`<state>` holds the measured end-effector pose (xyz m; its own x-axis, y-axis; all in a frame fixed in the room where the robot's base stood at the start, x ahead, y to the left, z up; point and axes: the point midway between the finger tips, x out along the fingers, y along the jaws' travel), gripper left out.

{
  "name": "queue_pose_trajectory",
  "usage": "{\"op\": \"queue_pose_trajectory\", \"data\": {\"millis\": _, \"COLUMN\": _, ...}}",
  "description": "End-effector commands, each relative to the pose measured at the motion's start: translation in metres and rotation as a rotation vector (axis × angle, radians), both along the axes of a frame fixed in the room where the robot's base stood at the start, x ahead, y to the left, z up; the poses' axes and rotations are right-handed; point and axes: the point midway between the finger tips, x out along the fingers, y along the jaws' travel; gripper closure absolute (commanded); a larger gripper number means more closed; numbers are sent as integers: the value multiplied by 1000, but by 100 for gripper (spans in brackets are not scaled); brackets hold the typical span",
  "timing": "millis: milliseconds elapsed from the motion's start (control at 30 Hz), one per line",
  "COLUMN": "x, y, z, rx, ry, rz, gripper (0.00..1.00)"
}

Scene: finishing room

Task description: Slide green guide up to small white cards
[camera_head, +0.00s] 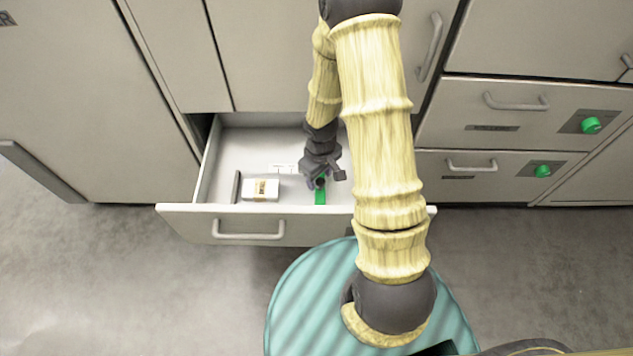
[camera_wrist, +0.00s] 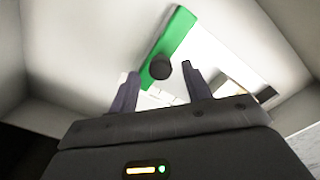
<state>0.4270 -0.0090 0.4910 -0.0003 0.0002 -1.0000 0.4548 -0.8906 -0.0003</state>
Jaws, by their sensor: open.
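The green guide (camera_head: 320,196) is a narrow upright strip in the open drawer, right of the cards. The small white cards (camera_head: 261,189) form a stack with a tan band, left of the guide with a gap between. In the wrist view the cards (camera_wrist: 226,86) are partly hidden behind the right finger. My gripper (camera_head: 318,184) is over the guide. Its open fingers (camera_wrist: 165,90) stand either side of the knob, apart from it.
The drawer (camera_head: 285,209) is pulled out, its front wall towards me. A dark grey bar (camera_head: 237,187) stands left of the cards. Closed drawers with green knobs (camera_head: 591,125) are at right.

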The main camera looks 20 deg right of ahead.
Motion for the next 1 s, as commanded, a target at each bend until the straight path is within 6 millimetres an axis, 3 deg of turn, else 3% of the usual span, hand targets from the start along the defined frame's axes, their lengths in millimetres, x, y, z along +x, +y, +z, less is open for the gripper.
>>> {"op": "queue_pose_trajectory", "data": {"millis": 100, "x": 0, "y": 0, "z": -11, "rx": -1, "ry": 0, "rz": 1, "gripper": 51}}
{"op": "queue_pose_trajectory", "data": {"millis": 400, "x": 0, "y": 0, "z": -11, "rx": -1, "ry": 0, "rz": 1, "gripper": 51}}
{"op": "queue_pose_trajectory", "data": {"millis": 667, "x": 0, "y": 0, "z": -11, "rx": -1, "ry": 0, "rz": 0, "gripper": 100}}
{"op": "queue_pose_trajectory", "data": {"millis": 1000, "x": 3, "y": 1, "z": -10, "rx": -1, "ry": 0, "rz": -16, "gripper": 100}}
